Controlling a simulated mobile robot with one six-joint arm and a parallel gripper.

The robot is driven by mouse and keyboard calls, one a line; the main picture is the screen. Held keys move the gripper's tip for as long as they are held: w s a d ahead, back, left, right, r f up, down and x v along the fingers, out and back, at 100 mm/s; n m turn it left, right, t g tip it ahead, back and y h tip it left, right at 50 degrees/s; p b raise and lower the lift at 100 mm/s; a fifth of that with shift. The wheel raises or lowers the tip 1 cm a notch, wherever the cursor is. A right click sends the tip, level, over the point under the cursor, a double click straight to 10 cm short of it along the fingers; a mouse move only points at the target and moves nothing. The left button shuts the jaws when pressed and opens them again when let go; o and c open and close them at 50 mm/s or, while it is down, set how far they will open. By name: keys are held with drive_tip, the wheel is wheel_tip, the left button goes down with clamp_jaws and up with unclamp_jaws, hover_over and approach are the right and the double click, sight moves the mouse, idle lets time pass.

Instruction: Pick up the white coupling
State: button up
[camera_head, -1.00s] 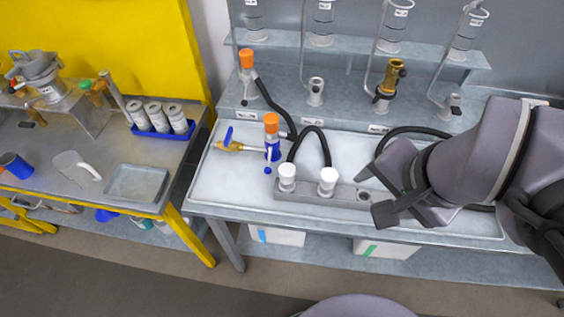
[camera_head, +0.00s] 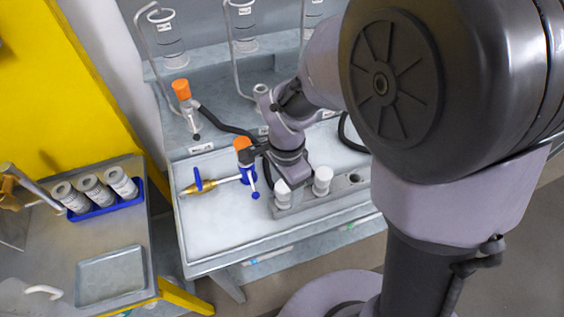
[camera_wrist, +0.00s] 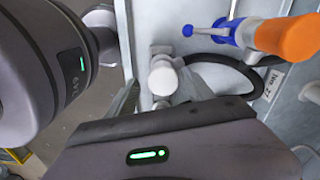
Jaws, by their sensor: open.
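Two white couplings stand upright side by side on a grey block (camera_head: 345,192) on the bench. The left white coupling (camera_head: 283,193) is just below my gripper (camera_head: 277,168), partly covered by it; the right white coupling (camera_head: 322,181) is clear. In the wrist view a white coupling (camera_wrist: 162,78) shows its round top close in front of my gripper, between its open fingers. My gripper is open and holds nothing. I cannot tell whether the fingers touch the coupling.
Black hoses run behind. A blue tray (camera_head: 100,208) of grey cylinders stands on the left table. The bench's left front is free.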

drive_tip(key=f+b, duration=0.1)
drive_tip(key=f, duration=0.1)
drive_tip(key=f+b, duration=0.1)
drive_tip(key=f, duration=0.2)
drive_tip(key=shift+w+a+f, duration=0.15)
drive_tip(key=shift+w, duration=0.05)
drive_tip(key=shift+c, duration=0.4)
clamp_jaws()
wheel_tip(320, 180, up, 4)
drive_tip(key=shift+r+p, duration=0.1)
drive_tip(key=shift+p, duration=0.85)
drive_tip(key=s+d+r+b, duration=0.1)
drive_tip(key=s+d+b, duration=0.3)
drive_tip(key=s+d, duration=0.7)
drive_tip(key=shift+d, duration=0.15)
